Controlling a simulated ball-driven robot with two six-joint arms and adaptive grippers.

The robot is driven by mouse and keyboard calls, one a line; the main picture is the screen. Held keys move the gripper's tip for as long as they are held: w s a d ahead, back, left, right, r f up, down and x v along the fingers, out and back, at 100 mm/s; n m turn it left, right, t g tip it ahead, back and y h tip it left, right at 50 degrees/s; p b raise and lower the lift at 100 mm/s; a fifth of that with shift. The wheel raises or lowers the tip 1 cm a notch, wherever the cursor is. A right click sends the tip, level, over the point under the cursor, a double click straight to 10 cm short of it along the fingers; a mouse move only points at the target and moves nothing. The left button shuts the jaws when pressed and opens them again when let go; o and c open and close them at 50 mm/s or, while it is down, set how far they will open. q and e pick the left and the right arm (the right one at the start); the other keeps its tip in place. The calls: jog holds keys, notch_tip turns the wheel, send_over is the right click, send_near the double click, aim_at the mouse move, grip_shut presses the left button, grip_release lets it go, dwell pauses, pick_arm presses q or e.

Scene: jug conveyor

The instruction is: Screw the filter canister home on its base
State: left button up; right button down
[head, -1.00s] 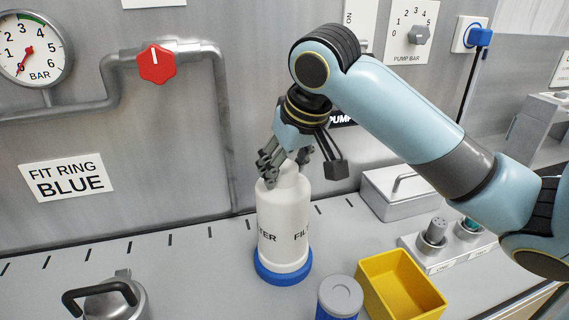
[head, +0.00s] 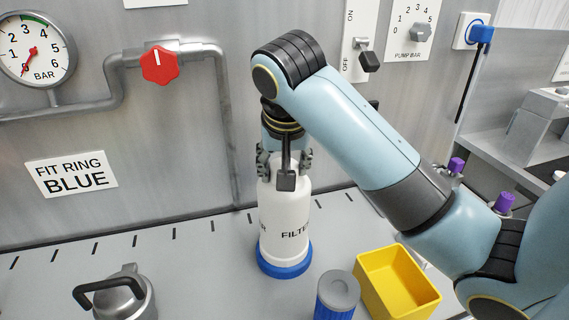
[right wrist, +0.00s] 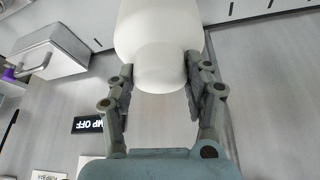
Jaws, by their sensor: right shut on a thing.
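The white filter canister (head: 283,213) stands upright on its blue base (head: 284,262) on the grey bench in the head view. My right gripper (head: 285,165) reaches down from above and is shut on the narrow neck at the canister's top. In the right wrist view the two fingers of my right gripper (right wrist: 160,80) flank the neck of the white canister (right wrist: 160,28). The arm's camera mount partly covers the canister's top in the head view. My left gripper is not in view.
A yellow bin (head: 398,283) and a blue, grey-topped cylinder (head: 337,295) stand close to the right. A lidded metal pot (head: 118,297) is at the front left. A red valve knob (head: 160,65) and a "FIT RING BLUE" sign (head: 71,174) are on the wall behind.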

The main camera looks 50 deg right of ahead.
jog(key=shift+r+m, duration=0.1)
jog(key=shift+m, duration=0.3)
jog(key=shift+c, duration=2.3)
grip_release()
jog(key=shift+d, duration=0.1)
jog(key=shift+n+y, duration=0.3)
jog(key=shift+n, duration=1)
jog(key=shift+d+n+t, duration=0.15)
jog(key=shift+n+t, duration=0.25)
jog(key=shift+n, duration=0.5)
jog(key=n+y+b, duration=0.1)
jog(key=n+b, duration=0.2)
jog(key=n+y+b, duration=0.2)
jog(key=n+b, duration=0.1)
jog(key=n, duration=0.1)
jog(key=n+y+b, duration=0.1)
jog(key=n+b, duration=0.2)
jog(key=shift+d+n+y+b, duration=0.25)
jog(key=shift+n+y+b, duration=0.05)
jog(key=shift+y+b, duration=0.1)
notch_tip(320, 180, up, 22)
jog(key=p, duration=0.9)
jog(key=shift+a+p, duration=0.15)
jog(key=shift+p, duration=0.25)
jog(key=shift+f, duration=0.25)
